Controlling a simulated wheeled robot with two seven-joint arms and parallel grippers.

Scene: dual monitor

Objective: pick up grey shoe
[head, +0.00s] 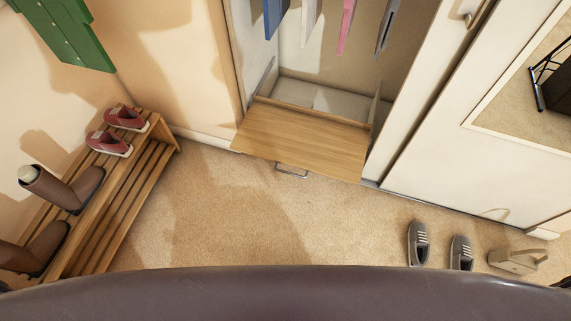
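A pair of grey shoes stands on the beige floor at the lower right of the head view. The left one of the pair (418,243) and the right one (461,253) stand side by side with a small gap, toes pointing toward the bottom or top; I cannot tell which. The lower end of the right one is close to the dark curved edge of my own body. Neither of my grippers shows clearly in the head view, and nothing is seen touching the shoes.
A wooden rack (120,185) at the left holds red shoes (108,143) and brown boots (62,187). An open wooden drawer (305,142) juts from the closet. A beige box-like object (515,260) lies right of the grey shoes. The middle floor (250,220) is clear.

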